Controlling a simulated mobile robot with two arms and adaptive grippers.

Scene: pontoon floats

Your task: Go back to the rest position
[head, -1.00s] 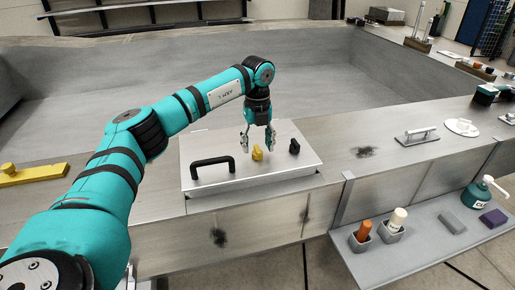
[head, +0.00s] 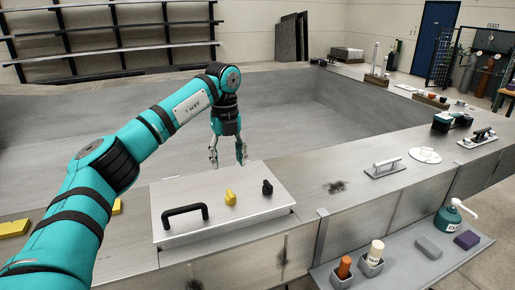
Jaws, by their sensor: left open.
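My left gripper (head: 228,163) hangs pointing down in the head view, its two fingers apart and nothing between them. It is at the far edge of a pale metal lid (head: 230,222) on the pontoon's top. The lid carries a black bar handle (head: 185,212), a yellow knob (head: 230,198) and a black knob (head: 267,188). The gripper appears above and behind the knobs, touching none of them. My right gripper is not in view.
A side shelf (head: 400,265) holds an orange-brown stick (head: 344,267), a cream bottle (head: 376,251), grey and purple blocks and a green pump bottle (head: 447,220). A trowel-like tool (head: 384,168) and white disc (head: 425,155) lie on the deck. A dark smudge (head: 336,187) marks bare deck.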

